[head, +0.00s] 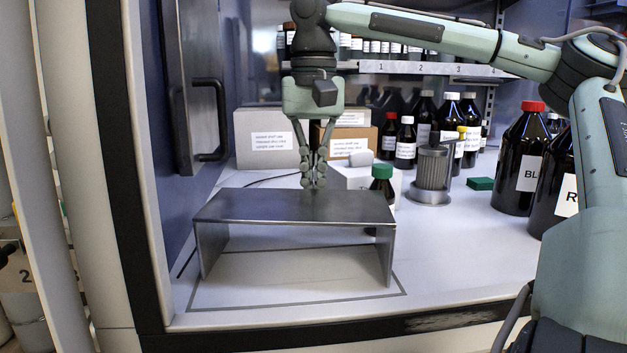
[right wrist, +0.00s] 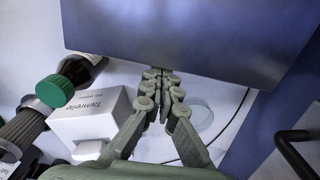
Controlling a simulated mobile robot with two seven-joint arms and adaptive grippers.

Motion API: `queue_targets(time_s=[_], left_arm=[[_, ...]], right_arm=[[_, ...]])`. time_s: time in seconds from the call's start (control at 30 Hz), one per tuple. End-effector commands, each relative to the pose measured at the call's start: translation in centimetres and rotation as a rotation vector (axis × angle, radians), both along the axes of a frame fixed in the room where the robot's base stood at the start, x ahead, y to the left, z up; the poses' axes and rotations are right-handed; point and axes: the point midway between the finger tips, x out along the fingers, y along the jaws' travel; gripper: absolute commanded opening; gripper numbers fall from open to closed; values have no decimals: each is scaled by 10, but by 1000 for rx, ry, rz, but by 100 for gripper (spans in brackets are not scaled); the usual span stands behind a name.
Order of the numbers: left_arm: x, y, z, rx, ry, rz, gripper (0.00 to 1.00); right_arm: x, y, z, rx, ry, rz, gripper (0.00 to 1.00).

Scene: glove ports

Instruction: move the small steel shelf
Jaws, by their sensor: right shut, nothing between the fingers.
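The small steel shelf (head: 290,208) is a low grey bench with a flat top and two side legs. It stands upright inside a dark rectangular outline (head: 290,302) on the white work surface. My right gripper (head: 314,184) points down at the middle of the shelf's far edge, shut and empty. In the right wrist view, its fingertips (right wrist: 158,76) are close together at the edge of the shelf's top (right wrist: 190,38); I cannot tell whether they touch it. My left gripper is not in view.
A green-capped bottle (head: 382,182) stands close behind the shelf's right end, near a white box (head: 350,178) and a metal cylinder (head: 432,170). Large dark bottles (head: 519,160) stand at right. A door handle (head: 218,118) projects at left.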

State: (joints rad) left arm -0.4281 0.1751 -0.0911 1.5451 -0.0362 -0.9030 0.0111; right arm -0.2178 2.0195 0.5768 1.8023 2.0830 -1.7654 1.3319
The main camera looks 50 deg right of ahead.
Motion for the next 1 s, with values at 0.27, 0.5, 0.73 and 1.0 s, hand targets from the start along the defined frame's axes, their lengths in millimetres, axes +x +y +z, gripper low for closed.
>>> queue_targets(time_s=[0.27,0.5,0.73,1.0], left_arm=[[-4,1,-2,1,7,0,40],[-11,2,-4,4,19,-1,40],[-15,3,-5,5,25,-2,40],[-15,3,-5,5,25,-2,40]], right_arm=[[-1,1,0,-1,-1,1,0],[-19,23,1,-2,-3,3,0],[-20,25,0,0,0,1,0],[-17,13,0,3,0,-3,0]])
